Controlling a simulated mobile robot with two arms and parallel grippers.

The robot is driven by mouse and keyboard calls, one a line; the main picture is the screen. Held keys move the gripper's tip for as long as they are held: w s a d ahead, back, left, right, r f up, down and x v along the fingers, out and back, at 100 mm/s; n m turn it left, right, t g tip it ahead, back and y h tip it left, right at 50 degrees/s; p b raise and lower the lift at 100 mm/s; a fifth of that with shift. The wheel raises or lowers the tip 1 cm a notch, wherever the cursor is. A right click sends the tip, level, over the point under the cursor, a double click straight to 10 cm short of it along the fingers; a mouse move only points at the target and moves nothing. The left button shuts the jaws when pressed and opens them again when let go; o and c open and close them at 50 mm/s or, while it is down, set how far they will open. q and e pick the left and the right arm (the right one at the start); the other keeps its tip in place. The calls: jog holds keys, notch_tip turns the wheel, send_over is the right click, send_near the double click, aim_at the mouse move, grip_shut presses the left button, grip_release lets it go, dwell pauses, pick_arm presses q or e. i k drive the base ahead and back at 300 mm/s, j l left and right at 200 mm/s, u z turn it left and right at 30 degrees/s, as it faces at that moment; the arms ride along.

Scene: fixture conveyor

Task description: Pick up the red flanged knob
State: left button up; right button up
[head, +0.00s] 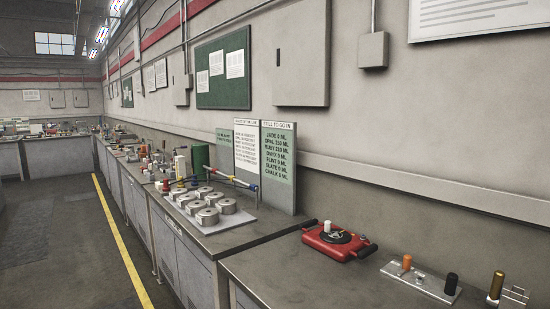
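No thing in the head view can be made out surely as the red flanged knob. A small red piece (166,186) stands on the far bench just left of a white tray with several round metal pots; its shape is too small to tell. A larger red device (340,241) sits on the near bench, with a black disc and a white upright knob (327,226) on top and black handles at its sides. Neither of my grippers is in view.
The near grey bench (285,272) also carries a metal plate (420,282) with orange and black knobs and a brass cylinder (496,285). A white tray (240,222) and boards (278,160) stand behind. The floor left of the yellow line (122,245) is clear.

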aim_at(166, 188)
jog(key=i+j+z, duration=0.1)
jog(key=i+j, duration=0.45)
jog(key=i+j+z, duration=0.1)
jog(key=i+j, duration=0.45)
jog(key=i, duration=0.15)
jog(key=i+j+z, duration=0.1)
jog(key=i+j, duration=0.5)
jog(key=i+j+z, duration=0.1)
jog(key=i+j, duration=0.45)
jog(key=j, duration=0.15)
jog(key=i+j+z, duration=0.1)
jog(key=i+j, duration=0.45)
jog(key=j, duration=0.15)
